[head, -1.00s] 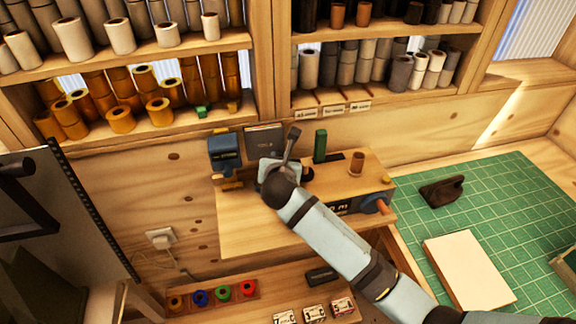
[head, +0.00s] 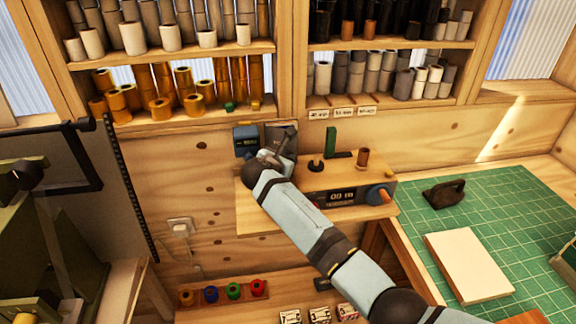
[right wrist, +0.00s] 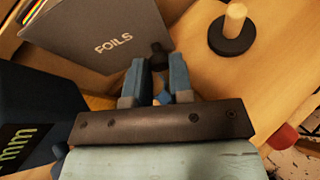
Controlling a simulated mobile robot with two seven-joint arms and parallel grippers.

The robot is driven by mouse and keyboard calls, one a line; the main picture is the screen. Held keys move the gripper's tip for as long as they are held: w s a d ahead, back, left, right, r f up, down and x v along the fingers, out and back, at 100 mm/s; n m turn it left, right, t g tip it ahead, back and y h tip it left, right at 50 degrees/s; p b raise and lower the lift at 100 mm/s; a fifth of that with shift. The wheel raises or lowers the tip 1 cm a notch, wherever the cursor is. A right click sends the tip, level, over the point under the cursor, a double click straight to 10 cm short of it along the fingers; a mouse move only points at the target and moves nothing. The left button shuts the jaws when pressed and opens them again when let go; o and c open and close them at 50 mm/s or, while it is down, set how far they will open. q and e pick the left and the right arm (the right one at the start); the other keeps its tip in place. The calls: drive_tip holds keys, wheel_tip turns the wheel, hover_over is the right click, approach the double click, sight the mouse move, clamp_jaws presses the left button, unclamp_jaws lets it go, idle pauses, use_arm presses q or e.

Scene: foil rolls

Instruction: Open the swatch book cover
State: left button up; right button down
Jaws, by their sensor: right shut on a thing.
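The swatch book is a dark grey book marked FOILS (right wrist: 112,40). It stands tilted at the back of a wooden shelf in the head view (head: 274,130), partly hidden by my right gripper. In the right wrist view, my right gripper (right wrist: 158,62) has its two blue fingers close together at the cover's right edge. A small dark tab (right wrist: 158,50) shows between the fingertips, and the gripper is shut on it. The gripper also shows in the head view (head: 287,142). The cover's front faces the wrist camera. My left gripper is out of view.
A dark blue gauge (head: 246,140) stands left of the book. Shelves of rolls hang above. A green mat (head: 500,210) lies right.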

drive_tip(key=shift+a+r+m+h, duration=0.1)
drive_tip(key=shift+m+h, duration=0.2)
idle(0.4)
drive_tip(key=c, duration=1)
unclamp_jaws()
drive_tip(key=shift+s, duration=0.1)
drive_tip(key=b+v, duration=0.1)
drive_tip(key=v, duration=1.2)
drive_tip(key=shift+s+a+r+b, duration=0.15)
drive_tip(key=shift+a+r+b, duration=0.15)
drive_tip(key=shift+b, duration=0.1)
drive_tip(key=shift+d, duration=0.1)
